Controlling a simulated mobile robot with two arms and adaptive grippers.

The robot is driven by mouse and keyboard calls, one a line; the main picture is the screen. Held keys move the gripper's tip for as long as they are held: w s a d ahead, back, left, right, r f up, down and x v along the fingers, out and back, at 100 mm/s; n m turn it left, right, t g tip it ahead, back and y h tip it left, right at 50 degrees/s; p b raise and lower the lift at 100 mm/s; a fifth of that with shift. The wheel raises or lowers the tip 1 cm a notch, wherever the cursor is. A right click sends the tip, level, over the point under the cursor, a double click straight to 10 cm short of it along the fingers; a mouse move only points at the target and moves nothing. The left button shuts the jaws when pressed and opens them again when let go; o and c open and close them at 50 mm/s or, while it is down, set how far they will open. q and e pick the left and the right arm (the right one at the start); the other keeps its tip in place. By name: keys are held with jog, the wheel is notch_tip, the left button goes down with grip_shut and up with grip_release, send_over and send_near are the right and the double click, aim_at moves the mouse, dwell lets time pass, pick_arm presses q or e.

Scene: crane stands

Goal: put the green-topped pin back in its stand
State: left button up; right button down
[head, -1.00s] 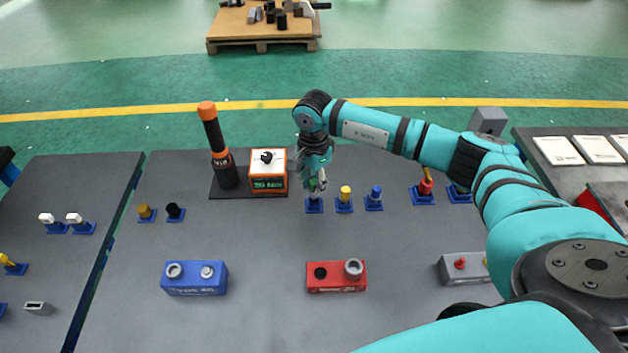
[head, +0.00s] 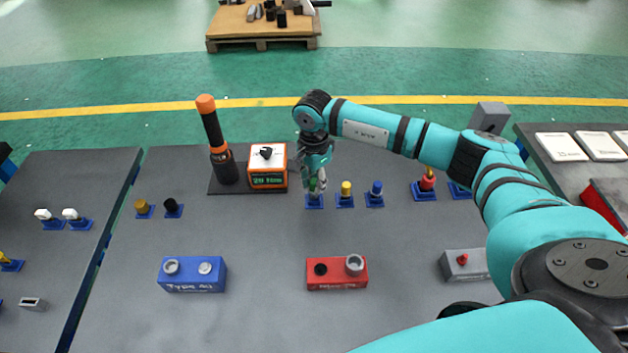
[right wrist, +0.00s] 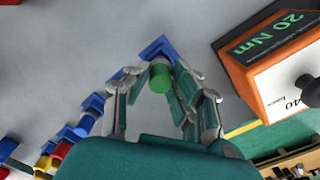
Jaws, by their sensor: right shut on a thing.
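The green-topped pin (right wrist: 160,80) is between the fingers of my right gripper (right wrist: 163,92) in the right wrist view. My right gripper also shows in the head view (head: 316,186), pointing down and shut on the pin. The pin's blue stand (right wrist: 157,48) is directly below the pin; it also shows in the head view (head: 314,202). The fingers hide much of the pin, so I cannot tell how deep it sits in the stand. My left gripper is not in view.
A yellow-topped pin (head: 346,189) and a blue-topped pin (head: 376,188) stand just right in their own stands. An orange and white torque device (head: 268,167) stands close left. A red block (head: 336,273) lies in front, with clear grey table between.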

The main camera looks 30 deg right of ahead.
aim_at(314, 181)
jog(key=shift+f+b, duration=0.65)
jog(key=shift+f, duration=0.1)
jog(key=c, duration=1.1)
grip_release()
jog(key=shift+o, duration=0.2)
jog(key=shift+r+p, duration=1.45)
jog(key=shift+r, duration=1.1)
jog(key=shift+r, duration=0.1)
notch_tip(314, 181, up, 12)
